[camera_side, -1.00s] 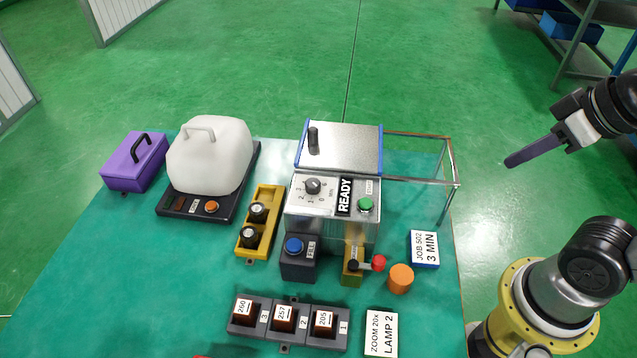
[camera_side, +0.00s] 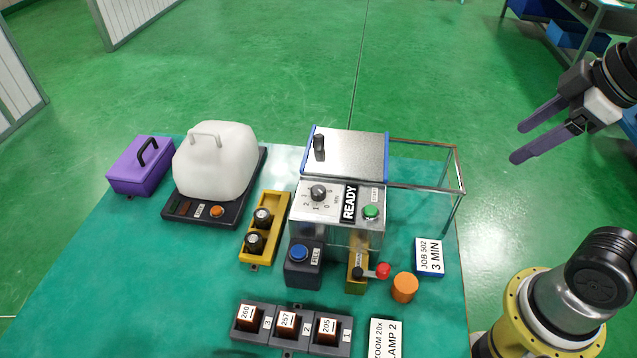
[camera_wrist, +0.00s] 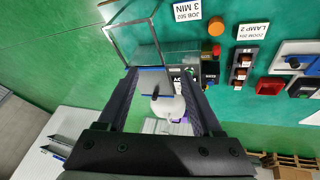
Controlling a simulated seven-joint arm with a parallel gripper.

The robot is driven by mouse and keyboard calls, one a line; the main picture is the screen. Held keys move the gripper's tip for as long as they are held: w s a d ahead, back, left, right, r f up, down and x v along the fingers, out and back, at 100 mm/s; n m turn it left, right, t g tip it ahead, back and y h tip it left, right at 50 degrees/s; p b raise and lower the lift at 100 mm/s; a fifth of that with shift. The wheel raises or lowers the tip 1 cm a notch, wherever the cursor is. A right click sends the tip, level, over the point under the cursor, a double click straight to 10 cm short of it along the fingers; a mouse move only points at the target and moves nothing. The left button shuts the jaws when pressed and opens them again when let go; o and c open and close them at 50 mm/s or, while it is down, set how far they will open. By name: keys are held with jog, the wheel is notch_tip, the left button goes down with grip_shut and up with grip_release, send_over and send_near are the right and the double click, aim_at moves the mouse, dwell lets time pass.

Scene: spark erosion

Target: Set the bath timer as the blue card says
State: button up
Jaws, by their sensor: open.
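The bath timer is a dark knob (camera_side: 318,193) on a white numbered dial, on the front panel of the metal bath unit; its exact setting is too small to read. The blue-edged card (camera_side: 430,257) reads "JOB 502 3 MIN" and stands at the right of the table; it also shows upside down at the top of the wrist view (camera_wrist: 187,10). My gripper (camera_side: 522,141) is open and empty, high to the right of the table, well apart from the dial. In the wrist view its two fingers (camera_wrist: 158,82) are spread, and the dial cannot be made out.
Beside the dial are a "READY" sign (camera_side: 349,203) and a green button (camera_side: 371,212). A glass enclosure (camera_side: 455,185) extends right of the lidded bath. A red-knobbed lever (camera_side: 383,270), an orange cylinder (camera_side: 404,288) and a blue button (camera_side: 299,252) stand in front.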

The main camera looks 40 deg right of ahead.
jog(key=w+a+r+n+g, duration=0.1)
jog(key=w+a+r+n, duration=0.1)
jog(key=w+r+n, duration=0.4)
jog(key=n+g, duration=0.4)
jog(key=n, duration=0.4)
send_over(319, 189)
notch_tip(319, 189, down, 12)
notch_tip(319, 189, down, 12)
jog(key=shift+f, duration=0.25)
grip_shut()
